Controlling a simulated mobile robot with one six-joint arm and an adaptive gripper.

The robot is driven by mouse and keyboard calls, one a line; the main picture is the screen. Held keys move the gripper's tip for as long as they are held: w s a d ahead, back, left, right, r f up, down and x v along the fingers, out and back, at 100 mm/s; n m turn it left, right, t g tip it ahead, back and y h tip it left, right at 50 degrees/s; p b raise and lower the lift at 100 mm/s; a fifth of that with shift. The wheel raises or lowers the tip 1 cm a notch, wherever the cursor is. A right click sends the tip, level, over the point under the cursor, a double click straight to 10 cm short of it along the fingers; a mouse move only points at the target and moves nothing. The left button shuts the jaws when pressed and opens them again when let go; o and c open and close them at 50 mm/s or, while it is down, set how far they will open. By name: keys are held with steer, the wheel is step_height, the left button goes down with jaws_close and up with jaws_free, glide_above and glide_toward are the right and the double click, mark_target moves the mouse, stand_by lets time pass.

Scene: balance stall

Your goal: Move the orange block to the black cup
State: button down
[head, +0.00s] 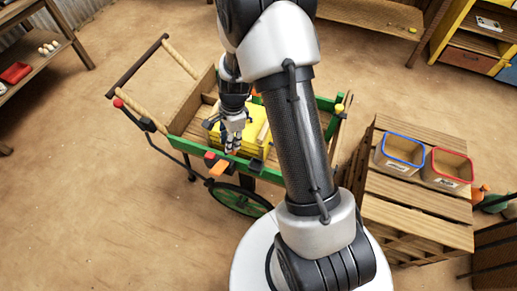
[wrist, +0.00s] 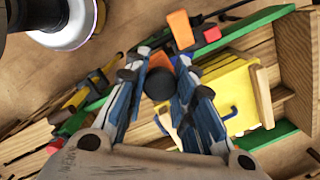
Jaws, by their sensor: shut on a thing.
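My gripper (head: 235,147) points down over the near green side of the cart. In the wrist view its fingers (wrist: 162,72) are closed on a small piece. A round black face (wrist: 159,84) fills the gap between them, with a bit of orange, seemingly the orange block (wrist: 160,61), just beyond it. The fingers hide most of this piece. A small black box-like thing, perhaps the black cup (head: 256,165), sits at the green side, right of my gripper. A separate orange piece (head: 219,169) sticks out left of my gripper; it also shows in the wrist view (wrist: 181,29).
A red piece (head: 210,156) sits by the separate orange piece. A yellow crate (wrist: 225,90) stands in the cart close beside my fingers. The cart's green side (head: 270,173) is just below. Blue-rimmed (head: 402,150) and red-rimmed (head: 447,167) bins stand on a slatted crate at right.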

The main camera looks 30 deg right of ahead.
steer(key=shift+s+d+f+m+t+h+b, duration=0.35)
steer(key=shift+d+f+m+b, duration=1.1)
steer(key=shift+f+m, duration=1.6)
steer(key=shift+s+d+f+m+t+h+b, duration=0.25)
steer(key=shift+d+f+m+b, duration=1.2)
steer(key=shift+f+m, duration=1.6)
steer(key=shift+s+d+f+m+t+h+b, duration=0.35)
steer(key=shift+d+f+m+b, duration=1.1)
steer(key=shift+f+m, duration=1.6)
steer(key=shift+w+a+r+m, duration=0.1)
steer(key=shift+r+m, duration=0.25)
steer(key=c, duration=1.3)
jaws_free()
steer(key=shift+r, duration=0.1)
